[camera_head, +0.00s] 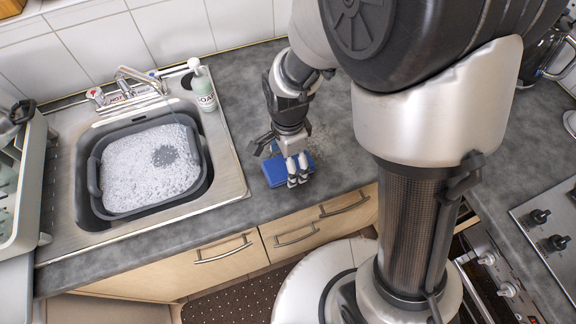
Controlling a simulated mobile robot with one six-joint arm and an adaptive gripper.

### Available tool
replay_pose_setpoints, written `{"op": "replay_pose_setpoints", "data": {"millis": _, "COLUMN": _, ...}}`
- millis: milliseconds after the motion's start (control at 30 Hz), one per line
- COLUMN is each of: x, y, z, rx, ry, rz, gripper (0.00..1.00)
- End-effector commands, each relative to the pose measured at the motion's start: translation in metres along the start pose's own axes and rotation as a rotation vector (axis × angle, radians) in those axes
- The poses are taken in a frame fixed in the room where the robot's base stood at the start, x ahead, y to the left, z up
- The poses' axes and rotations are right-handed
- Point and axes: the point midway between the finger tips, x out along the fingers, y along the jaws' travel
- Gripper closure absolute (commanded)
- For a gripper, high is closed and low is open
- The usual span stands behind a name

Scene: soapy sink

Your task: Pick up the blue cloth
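The blue cloth (274,172) lies on the grey countertop, right of the sink and near the front edge. It looks like a flat folded rectangle. My gripper (297,180) points down over the cloth's right part, and its fingers hide some of it. The fingertips look close together at the cloth. I cannot tell whether they touch it, grip it or hover just above it.
A steel sink (232,182) with a grey basin (206,165) of suds is on the left. A soap bottle (203,88) stands at its back right corner. A dish rack (22,190) is far left. A stove (545,225) is at right. Counter around the cloth is clear.

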Motion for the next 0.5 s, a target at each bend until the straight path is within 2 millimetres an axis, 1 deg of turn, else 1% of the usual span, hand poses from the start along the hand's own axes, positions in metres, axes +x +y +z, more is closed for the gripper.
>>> {"op": "replay_pose_setpoints", "data": {"millis": 33, "x": 0.0038, "y": -0.0002, "z": 0.0000, "rx": 0.000, "ry": 0.000, "rz": -0.001, "gripper": 0.20}}
{"op": "replay_pose_setpoints", "data": {"millis": 233, "x": 0.0022, "y": -0.0004, "z": 0.0000, "rx": 0.000, "ry": 0.000, "rz": -0.002, "gripper": 0.21}}
{"op": "replay_pose_setpoints", "data": {"millis": 500, "x": 0.0020, "y": -0.0003, "z": 0.0000, "rx": 0.000, "ry": 0.000, "rz": -0.001, "gripper": 0.39}}
